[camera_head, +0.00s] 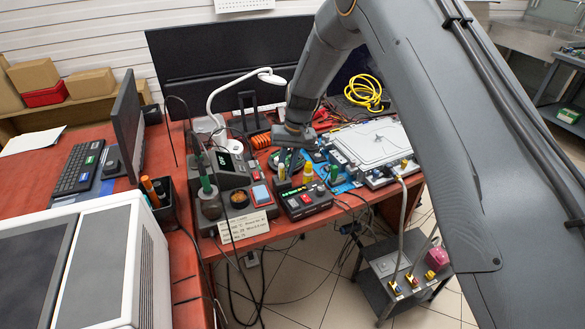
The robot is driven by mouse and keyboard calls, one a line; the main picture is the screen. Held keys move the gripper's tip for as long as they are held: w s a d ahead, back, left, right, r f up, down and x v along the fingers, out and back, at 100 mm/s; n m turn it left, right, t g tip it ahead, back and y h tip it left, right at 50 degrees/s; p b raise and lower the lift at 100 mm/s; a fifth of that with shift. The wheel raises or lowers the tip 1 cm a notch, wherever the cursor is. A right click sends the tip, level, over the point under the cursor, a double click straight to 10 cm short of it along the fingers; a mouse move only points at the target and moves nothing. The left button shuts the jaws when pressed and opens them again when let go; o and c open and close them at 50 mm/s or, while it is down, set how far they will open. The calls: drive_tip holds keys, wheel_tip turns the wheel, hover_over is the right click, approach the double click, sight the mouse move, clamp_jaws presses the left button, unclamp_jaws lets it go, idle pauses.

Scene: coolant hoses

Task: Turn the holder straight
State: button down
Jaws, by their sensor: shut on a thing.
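My arm reaches in from the upper right, and my gripper (293,140) points down over the red bench, left of the grey plate assembly. It is shut on a small dark thing, taken to be the holder (289,160), which shows only partly below the jaws. The holder's exact angle cannot be made out at this size. The flat grey plate (368,143) lies to the right on a blue mat (340,184), with yellow fittings at its near edge. A grey hose (403,215) runs down from there.
A soldering station (232,172) and a small control box (303,200) stand close in front of the gripper. A low grey cart (385,265) stands below the bench.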

drive_tip(key=c, duration=1.7)
unclamp_jaws()
drive_tip(key=shift+w+d+r+b, duration=0.1)
drive_tip(key=shift+d+r+b, duration=0.2)
drive_tip(key=shift+r, duration=1)
drive_tip(key=shift+w+d+r+b, duration=0.1)
drive_tip(key=shift+d+r+b, duration=0.15)
drive_tip(key=shift+r, duration=1)
drive_tip(key=shift+d+r+b, duration=0.2)
drive_tip(key=shift+r+b, duration=0.15)
drive_tip(key=shift+r, duration=0.95)
